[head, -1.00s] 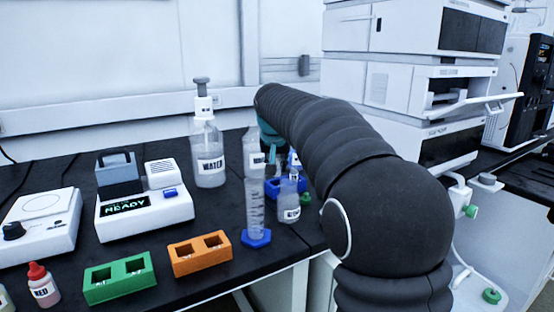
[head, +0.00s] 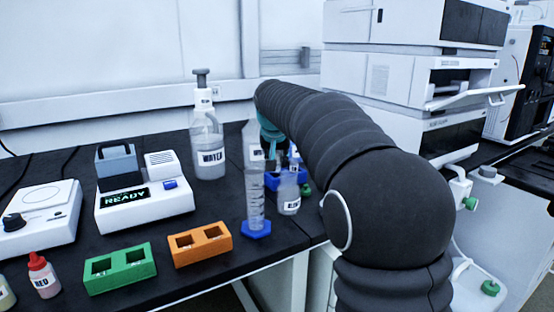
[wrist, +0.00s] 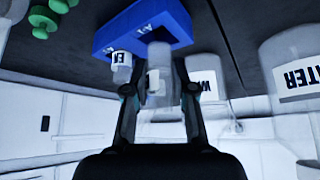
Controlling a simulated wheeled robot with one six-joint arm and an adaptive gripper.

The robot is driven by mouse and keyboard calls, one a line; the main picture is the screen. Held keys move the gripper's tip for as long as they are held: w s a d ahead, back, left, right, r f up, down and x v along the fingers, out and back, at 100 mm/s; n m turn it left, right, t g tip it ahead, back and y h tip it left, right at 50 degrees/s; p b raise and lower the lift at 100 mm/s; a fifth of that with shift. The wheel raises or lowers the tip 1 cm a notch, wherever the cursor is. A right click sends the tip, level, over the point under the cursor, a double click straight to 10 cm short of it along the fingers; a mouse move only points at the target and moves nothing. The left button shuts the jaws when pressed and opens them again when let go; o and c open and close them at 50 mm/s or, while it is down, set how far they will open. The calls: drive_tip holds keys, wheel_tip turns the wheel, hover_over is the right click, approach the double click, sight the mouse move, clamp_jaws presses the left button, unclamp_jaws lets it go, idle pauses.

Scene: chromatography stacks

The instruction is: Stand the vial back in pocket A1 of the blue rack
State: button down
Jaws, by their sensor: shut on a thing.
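My gripper (wrist: 160,92) is shut on a clear vial (wrist: 158,62) with a pale label, in the wrist view. The vial overlaps the blue rack (wrist: 172,14) there; I cannot tell whether its end is inside a pocket. The rack carries white pocket marks, and one lies just beside the held vial. Another small labelled vial (wrist: 121,66) shows at the rack's left part. In the head view the rack (head: 271,182) is mostly hidden behind glassware, and the fingertips and held vial are not clear.
A measuring cylinder (head: 256,205) and a labelled bottle (head: 289,197) stand close in front of the rack. A water bottle (head: 209,150) stands to the left. Green (head: 120,269) and orange (head: 200,245) racks lie near the front edge. Green-capped things (wrist: 42,20) lie beside the blue rack.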

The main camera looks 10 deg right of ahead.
drive_tip(key=shift+f, duration=0.25)
drive_tip(key=shift+f+b, duration=0.7)
drive_tip(key=shift+f, duration=0.2)
